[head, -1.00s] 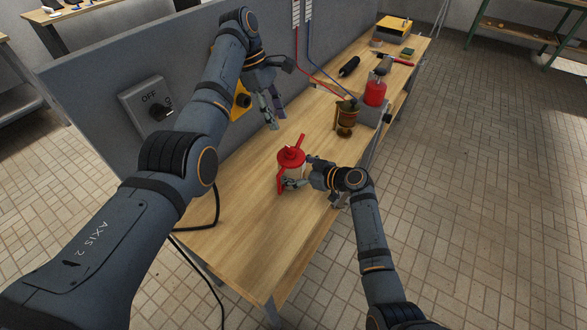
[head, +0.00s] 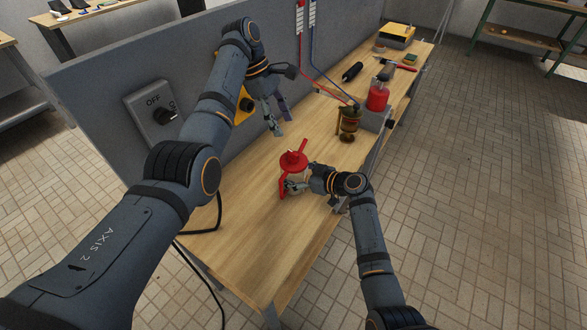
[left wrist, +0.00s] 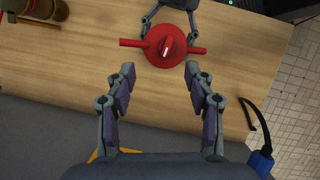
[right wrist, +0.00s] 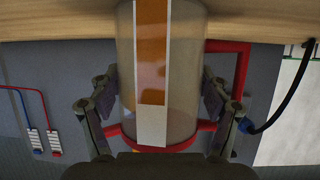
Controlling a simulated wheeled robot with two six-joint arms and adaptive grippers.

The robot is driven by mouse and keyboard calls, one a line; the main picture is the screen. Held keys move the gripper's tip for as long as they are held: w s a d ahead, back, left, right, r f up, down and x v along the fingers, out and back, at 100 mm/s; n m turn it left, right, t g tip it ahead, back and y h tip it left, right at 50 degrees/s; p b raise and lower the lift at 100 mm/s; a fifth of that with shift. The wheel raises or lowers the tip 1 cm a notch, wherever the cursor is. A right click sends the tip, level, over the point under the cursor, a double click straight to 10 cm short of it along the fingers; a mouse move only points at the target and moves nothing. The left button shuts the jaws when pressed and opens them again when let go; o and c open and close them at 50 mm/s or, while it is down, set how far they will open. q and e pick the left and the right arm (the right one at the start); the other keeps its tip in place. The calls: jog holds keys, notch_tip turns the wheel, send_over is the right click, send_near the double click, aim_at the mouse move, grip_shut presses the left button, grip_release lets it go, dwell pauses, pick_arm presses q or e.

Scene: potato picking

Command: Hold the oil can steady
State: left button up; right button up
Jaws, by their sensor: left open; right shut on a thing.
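The oil can (head: 293,162) stands upright on the workbench, with a red lid, spout and handle. Its clear body, with an orange-and-white level strip, fills the right wrist view (right wrist: 186,85). My right gripper (right wrist: 161,90) is shut on the can's body, one finger on each side. In the head view my right gripper (head: 301,180) reaches the can from the right. My left gripper (head: 279,118) is open and empty, above the bench and behind the can. In the left wrist view the red lid (left wrist: 166,46) lies just beyond the open left fingers (left wrist: 160,72).
The workbench (head: 245,220) is clear in front of the can. A grey partition (head: 110,85) with a switch box (head: 150,112) runs along the left. A black cable (head: 215,215) hangs near the bench end.

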pick_arm(q)
notch_tip(320, 180, down, 4)
jog(key=w+d+n+t+h, duration=0.2)
jog(key=w+n+t+h, duration=0.1)
jog(key=t+h, duration=0.15)
jog(key=n+t+h, duration=0.3)
jog(key=n+t, duration=0.7)
jog(key=n, duration=0.1)
send_near(291, 156)
jog(key=x, duration=0.9)
jog(key=shift+d+r, duration=0.1)
